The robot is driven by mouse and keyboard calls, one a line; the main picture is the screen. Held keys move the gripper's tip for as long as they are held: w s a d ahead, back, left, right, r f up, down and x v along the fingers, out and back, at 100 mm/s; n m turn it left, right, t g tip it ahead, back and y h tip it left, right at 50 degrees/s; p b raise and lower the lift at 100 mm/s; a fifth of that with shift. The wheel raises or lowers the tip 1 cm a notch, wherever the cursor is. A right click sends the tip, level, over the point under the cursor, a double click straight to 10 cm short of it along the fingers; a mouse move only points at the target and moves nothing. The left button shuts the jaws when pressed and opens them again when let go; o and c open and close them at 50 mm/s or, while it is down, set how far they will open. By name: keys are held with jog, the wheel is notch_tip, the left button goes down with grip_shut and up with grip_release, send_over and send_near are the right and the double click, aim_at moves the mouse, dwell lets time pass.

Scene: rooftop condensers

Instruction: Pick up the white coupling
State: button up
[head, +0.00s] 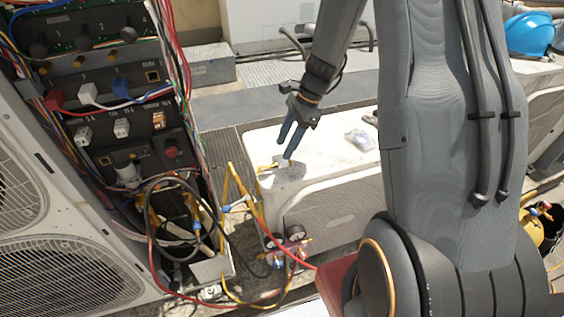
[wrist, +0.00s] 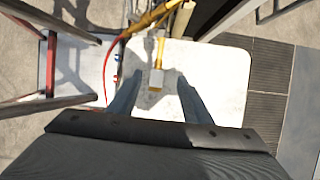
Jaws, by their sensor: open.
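A small white coupling (wrist: 156,79) with yellow parts at its ends lies on the pale top of a condenser unit (wrist: 205,70). In the head view the coupling (head: 284,163) shows just below my fingertips, partly hidden by them. My gripper (head: 285,150) is open and points down over the unit's near left corner. In the wrist view the coupling is between the two blue-grey fingers of my gripper (wrist: 159,78), with a gap on both sides. I cannot tell how far above it the fingertips are.
An open electrical panel (head: 115,90) with plugs and loose wires stands at the left. Yellow and red hoses and a gauge set (head: 293,240) are by the unit's near side. A clear plastic bag (head: 360,139) lies on the unit's top. A blue hard hat (head: 530,35) is at the far right.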

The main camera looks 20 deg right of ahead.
aim_at(278, 162)
jog(key=shift+s+p+x, duration=0.2)
jog(key=shift+p+x, duration=0.85)
jog(key=shift+x, duration=2.1)
grip_shut()
jog(key=shift+r, duration=0.1)
notch_tip(278, 162, up, 10)
jog(key=b, duration=0.2)
